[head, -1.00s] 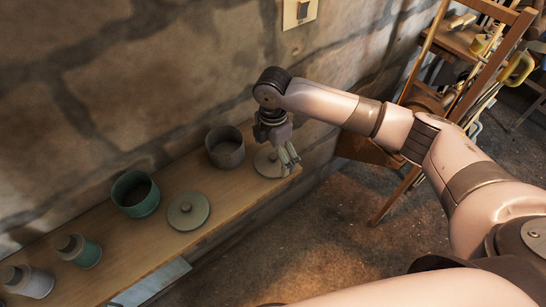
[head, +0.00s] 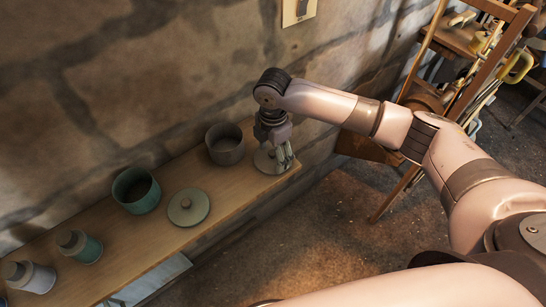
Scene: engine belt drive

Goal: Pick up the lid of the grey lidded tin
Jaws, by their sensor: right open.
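The grey tin (head: 226,146) stands open on the wooden shelf, near its right end. A round grey lid (head: 263,160) lies flat on the shelf just right of the tin. My right gripper (head: 284,161) points down at this lid and hides its right part and middle. Its fingers are open; whether they touch the lid I cannot tell. A green tin (head: 136,191) stands open further left, with a round greenish lid with a knob (head: 188,207) lying beside it. My left gripper is not in view.
A green-bodied bottle (head: 78,246) and a pale bottle (head: 29,276) stand at the left on the shelf (head: 150,237). A stone wall runs close behind. A wooden rack (head: 440,60) with tools stands right of the shelf.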

